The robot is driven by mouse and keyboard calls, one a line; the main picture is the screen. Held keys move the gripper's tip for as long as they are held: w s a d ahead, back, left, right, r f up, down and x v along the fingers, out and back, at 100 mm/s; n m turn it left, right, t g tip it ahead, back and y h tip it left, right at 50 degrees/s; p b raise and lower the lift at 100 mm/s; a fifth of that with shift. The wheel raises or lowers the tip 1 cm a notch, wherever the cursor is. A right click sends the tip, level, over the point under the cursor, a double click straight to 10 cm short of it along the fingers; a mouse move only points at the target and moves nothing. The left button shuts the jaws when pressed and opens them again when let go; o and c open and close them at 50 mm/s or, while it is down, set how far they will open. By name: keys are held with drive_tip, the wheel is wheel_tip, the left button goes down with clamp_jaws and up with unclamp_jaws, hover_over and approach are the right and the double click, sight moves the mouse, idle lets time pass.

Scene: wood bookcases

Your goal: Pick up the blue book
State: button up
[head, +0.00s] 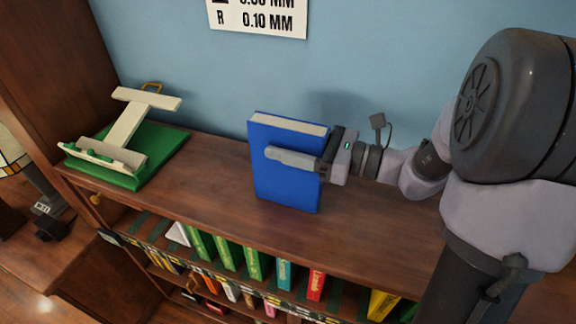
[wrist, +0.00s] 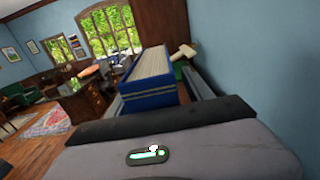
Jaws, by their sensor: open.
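The blue book (head: 283,181) stands upright on top of the wooden bookcase, close to the blue wall. My gripper (head: 296,157) is at the book's right side, with one finger reaching across the front cover near its upper part. In the wrist view the blue book (wrist: 150,82) stands between my two open fingers, its spine edge and page block showing. In the head view the far finger is hidden behind the book. I cannot tell whether either finger touches the covers.
A cream stand on a green base (head: 150,165) sits on the bookcase top (head: 215,190) to the left. Several colored books fill the shelves below. A sign (head: 258,17) hangs on the wall. The top is clear between the stand and the book.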

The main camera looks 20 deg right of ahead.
clamp_jaws()
idle(1.3)
